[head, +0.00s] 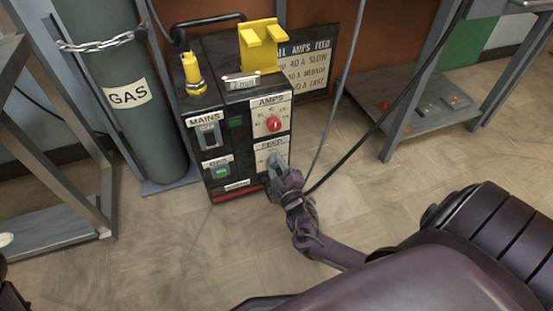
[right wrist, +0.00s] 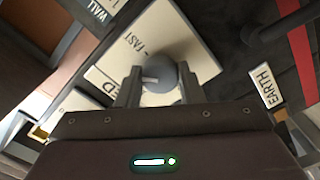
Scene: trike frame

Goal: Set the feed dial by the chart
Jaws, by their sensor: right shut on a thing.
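The feed dial (right wrist: 165,78) is a grey knob with a pale pointer mark, on a white plate (right wrist: 195,40) where the word FAST shows. My right gripper (right wrist: 150,85) is shut on the knob, one finger on each side. In the head view my right gripper (head: 276,163) hides most of the dial under the FEED label (head: 268,146). The exact setting cannot be told. The chart (head: 305,67) stands behind the welder (head: 238,110), with AMPS and FEED columns and rows ending SLOW, MEDIUM and FAST; its left side is partly hidden. My left gripper is not in view.
The red AMPS dial (head: 273,124) sits just above the feed dial. The MAINS switch (head: 209,135) and green GAS switch (head: 220,172) are to its left. A gas cylinder (head: 125,100) is chained at left. Cables hang right of the welder. The floor in front is clear.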

